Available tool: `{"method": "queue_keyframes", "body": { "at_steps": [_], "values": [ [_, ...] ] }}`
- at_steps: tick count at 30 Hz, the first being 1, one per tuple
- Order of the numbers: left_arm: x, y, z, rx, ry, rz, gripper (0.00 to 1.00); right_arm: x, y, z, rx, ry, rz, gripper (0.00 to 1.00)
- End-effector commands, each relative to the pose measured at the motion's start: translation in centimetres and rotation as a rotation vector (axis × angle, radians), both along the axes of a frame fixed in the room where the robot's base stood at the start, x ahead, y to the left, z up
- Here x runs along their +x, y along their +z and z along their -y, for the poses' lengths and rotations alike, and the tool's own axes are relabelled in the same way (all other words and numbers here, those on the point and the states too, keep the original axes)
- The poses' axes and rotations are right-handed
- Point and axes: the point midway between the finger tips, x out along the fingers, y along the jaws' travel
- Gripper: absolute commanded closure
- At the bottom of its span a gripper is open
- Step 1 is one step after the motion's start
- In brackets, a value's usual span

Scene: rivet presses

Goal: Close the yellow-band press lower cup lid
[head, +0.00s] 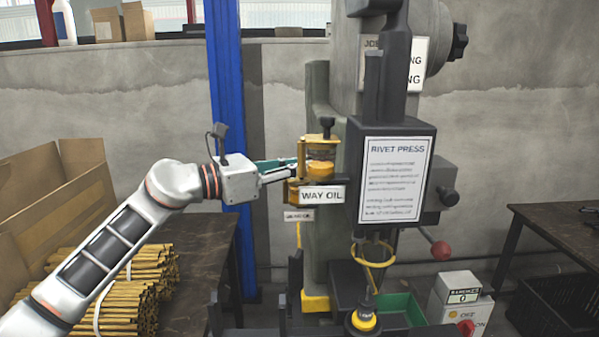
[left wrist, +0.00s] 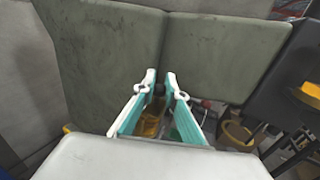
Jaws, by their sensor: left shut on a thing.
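The rivet press (head: 392,185) stands in the middle of the head view. On its left side is a yellow-framed oil cup (head: 320,167) with amber contents and a dark knob on top. A "WAY OIL" label (head: 322,195) hangs in front of a lower yellow part (head: 293,190). My left gripper (head: 294,162) reaches in from the left, its teal fingers at the cup's left side. In the left wrist view its fingertips (left wrist: 161,77) are close together, with an amber cup (left wrist: 150,124) seen between the fingers. The gripped part and the lid's angle are unclear. My right gripper is out of view.
A dark table (head: 195,270) with bundled yellow rods (head: 150,275) and a cardboard box (head: 75,185) is at left. A blue post (head: 226,90) stands behind my arm. A red-knobbed lever (head: 441,250) and control box (head: 460,300) are right of the press.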

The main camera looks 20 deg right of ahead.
Motion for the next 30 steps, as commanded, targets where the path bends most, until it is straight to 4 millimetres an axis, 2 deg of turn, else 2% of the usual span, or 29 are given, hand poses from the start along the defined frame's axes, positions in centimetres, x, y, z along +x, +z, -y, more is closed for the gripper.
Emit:
{"method": "queue_keyframes", "body": {
  "at_steps": [1,2,12,17,18,20,30],
  "values": [
    [0.3,-0.8,0.0,-0.006,-0.016,-0.006,1.00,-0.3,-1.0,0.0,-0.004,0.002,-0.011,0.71],
    [0.2,-0.8,-0.1,-0.006,-0.025,-0.007,1.00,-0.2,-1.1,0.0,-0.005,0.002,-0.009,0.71],
    [-0.2,0.0,-0.1,-0.005,-0.071,-0.002,1.00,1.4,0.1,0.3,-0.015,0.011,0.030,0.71],
    [-0.2,0.0,-0.2,-0.005,-0.071,-0.002,1.00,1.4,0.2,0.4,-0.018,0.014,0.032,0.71],
    [-0.2,0.0,-0.1,-0.005,-0.071,-0.002,0.86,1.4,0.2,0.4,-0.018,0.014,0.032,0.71],
    [-0.2,0.0,-0.1,-0.005,-0.071,-0.002,0.71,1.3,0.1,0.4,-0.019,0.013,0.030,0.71],
    [-0.2,0.0,-0.2,-0.005,-0.070,-0.002,0.71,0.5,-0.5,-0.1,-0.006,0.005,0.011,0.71]
  ]
}}
